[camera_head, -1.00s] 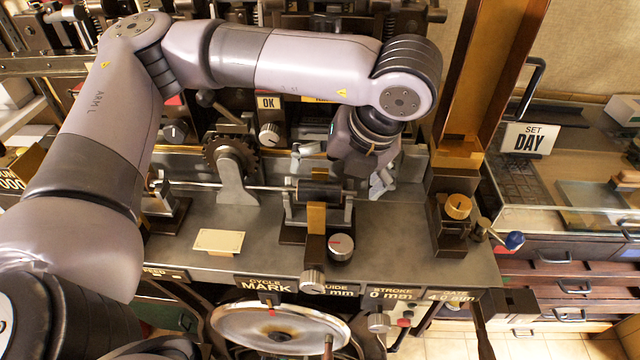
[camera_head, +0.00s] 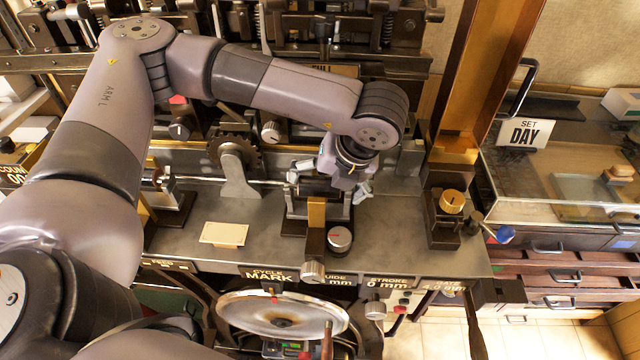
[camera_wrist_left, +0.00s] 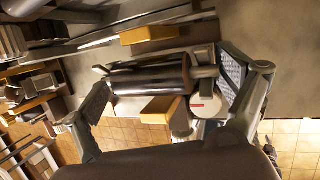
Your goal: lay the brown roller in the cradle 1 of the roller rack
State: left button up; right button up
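A dark roller (camera_head: 318,187), brown-black in tone, lies level between two metal brackets of a fixture on the press deck. It also shows in the left wrist view (camera_wrist_left: 150,78). My left gripper (camera_head: 330,182) is over the roller, pointing down, with its fingers apart. In the left wrist view my left gripper (camera_wrist_left: 166,88) is open, one finger beyond each end of the roller; no grip on it shows. The gripper body hides part of the roller in the head view. I cannot pick out the roller rack or cradle 1. My right gripper is not in view.
A brass block (camera_head: 316,212) and a knob with a red mark (camera_head: 339,238) stand in front of the roller. A toothed wheel (camera_head: 237,155) and thin shaft are left of it. A brass-topped post (camera_head: 452,201) stands right. The deck around the pale card (camera_head: 223,234) is clear.

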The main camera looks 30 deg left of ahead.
aim_at(328, 181)
pick_arm(q)
jog(key=c, duration=1)
jog(key=shift+o, duration=0.2)
jog(key=shift+r, duration=0.35)
notch_tip(328, 181, up, 8)
jog(key=b, duration=0.3)
jog(key=shift+f, duration=0.25)
notch_tip(328, 181, up, 12)
jog(key=shift+b, duration=0.35)
